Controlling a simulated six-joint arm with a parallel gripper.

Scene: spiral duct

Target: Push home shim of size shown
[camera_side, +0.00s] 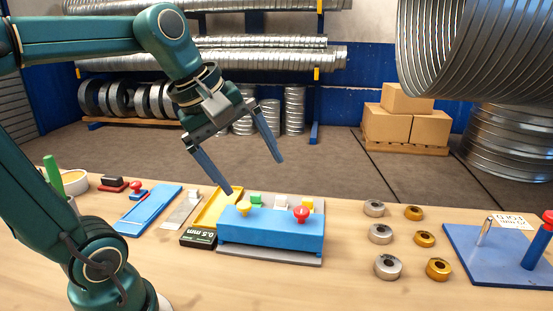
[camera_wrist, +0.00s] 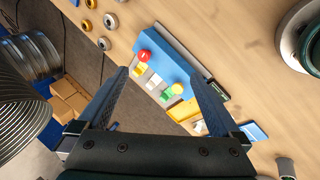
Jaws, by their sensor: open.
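A black label reading 0.5 mm (camera_side: 198,239) lies at the left front of a blue block (camera_side: 270,233) on a grey plate. The block carries a red knob (camera_side: 302,213) and a yellow knob (camera_side: 244,208). Behind it stand a green tab (camera_side: 255,199), a white tab (camera_side: 281,201) and a yellow tab (camera_side: 308,204); in the wrist view the yellow tab (camera_wrist: 138,71), white tab (camera_wrist: 153,81) and green tab (camera_wrist: 166,95) stand in a row along the block (camera_wrist: 175,65). My gripper (camera_side: 256,176) is open and empty above the block. No tab visibly touches its fingers.
A yellow tray (camera_side: 215,207), grey plate (camera_side: 182,212) and blue tray (camera_side: 148,210) lie left of the block. Several silver rings (camera_side: 381,234) and gold rings (camera_side: 425,239) stand to the right. A blue board (camera_side: 490,262) with upright pegs is at far right. The front table is clear.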

